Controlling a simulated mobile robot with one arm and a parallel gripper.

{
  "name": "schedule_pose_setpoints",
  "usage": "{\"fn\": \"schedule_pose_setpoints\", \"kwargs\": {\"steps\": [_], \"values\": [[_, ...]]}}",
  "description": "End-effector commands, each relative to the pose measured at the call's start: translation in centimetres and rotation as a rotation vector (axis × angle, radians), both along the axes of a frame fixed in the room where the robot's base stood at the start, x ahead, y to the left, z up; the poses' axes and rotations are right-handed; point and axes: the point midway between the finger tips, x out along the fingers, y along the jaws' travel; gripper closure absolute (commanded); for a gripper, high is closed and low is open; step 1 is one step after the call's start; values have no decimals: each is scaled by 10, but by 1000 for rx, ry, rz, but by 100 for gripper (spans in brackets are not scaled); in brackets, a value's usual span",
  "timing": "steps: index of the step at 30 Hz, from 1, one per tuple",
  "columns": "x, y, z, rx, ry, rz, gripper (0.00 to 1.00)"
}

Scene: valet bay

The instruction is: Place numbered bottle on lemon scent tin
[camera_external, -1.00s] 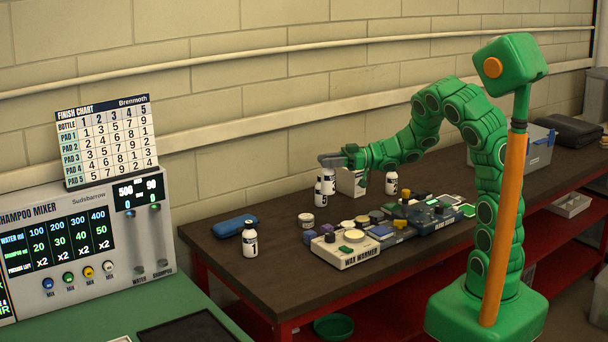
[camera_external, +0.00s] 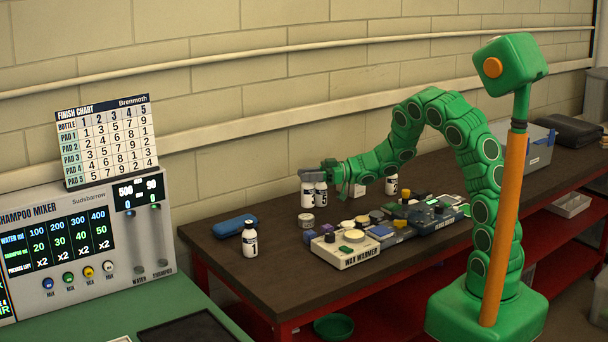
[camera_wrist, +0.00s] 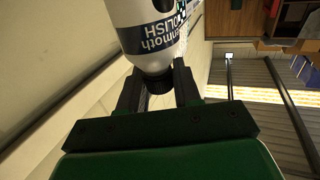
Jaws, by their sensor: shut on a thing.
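My gripper (camera_external: 312,176) is shut on the dark cap of a white polish bottle (camera_external: 307,196) and holds it upright. In the wrist view the cap is between the fingers (camera_wrist: 160,88), and the bottle (camera_wrist: 150,35) shows a dark band reading POLISH; its number cannot be read. The held bottle hangs over a small round tin (camera_external: 306,222) with a grey lid, its base close to the lid; whether they touch is unclear. The tin's label is too small to read as lemon scent. Another white bottle (camera_external: 321,196) stands close beside the held one.
A wax warmer (camera_external: 345,254) and several round tins and pads crowd the middle of the dark table (camera_external: 290,275). A single bottle (camera_external: 250,240) and a blue case (camera_external: 234,226) stand to the left. Another bottle (camera_external: 391,185) stands behind my arm.

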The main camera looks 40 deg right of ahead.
Motion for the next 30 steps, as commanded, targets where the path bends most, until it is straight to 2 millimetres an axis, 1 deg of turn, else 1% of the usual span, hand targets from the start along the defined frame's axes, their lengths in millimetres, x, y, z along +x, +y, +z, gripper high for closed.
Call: {"fn": "schedule_pose_setpoints", "kwargs": {"steps": [5, 8, 12, 16, 29, 30], "values": [[3, 1, -4, 0, 1, 0, 100], [6, 2, -9, 0, 3, 0, 100], [6, 2, -26, 1, 5, -1, 100], [6, 2, -36, 1, 2, -1, 100], [6, 2, -41, -1, 0, -1, 100], [6, 2, -41, -1, 0, -1, 63]]}}
